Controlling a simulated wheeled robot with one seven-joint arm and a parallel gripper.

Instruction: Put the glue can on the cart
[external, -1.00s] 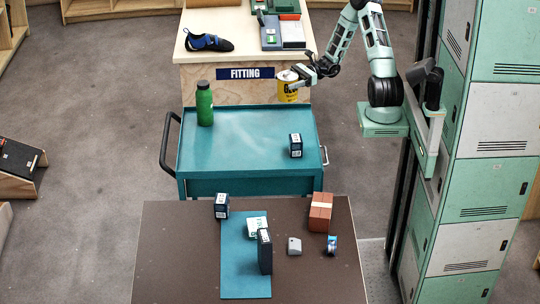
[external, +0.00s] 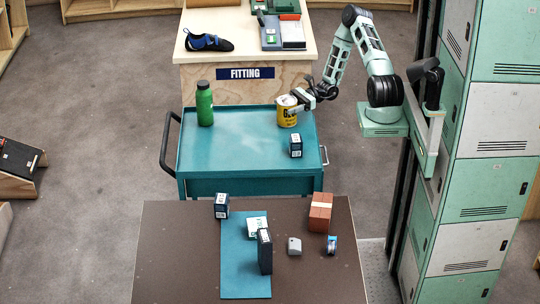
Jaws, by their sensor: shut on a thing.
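The yellow glue can (external: 287,117) is upright at the back right of the teal cart (external: 230,151). Its base looks level with the cart top, but I cannot tell whether it touches or hangs just above it. My gripper (external: 298,100) is shut on the can near its top, coming from the right. The fingers hide part of the can's upper right side.
The fitting counter (external: 245,48) is behind. A brown table (external: 170,255) with several boxes is in front. The cart's middle is clear.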

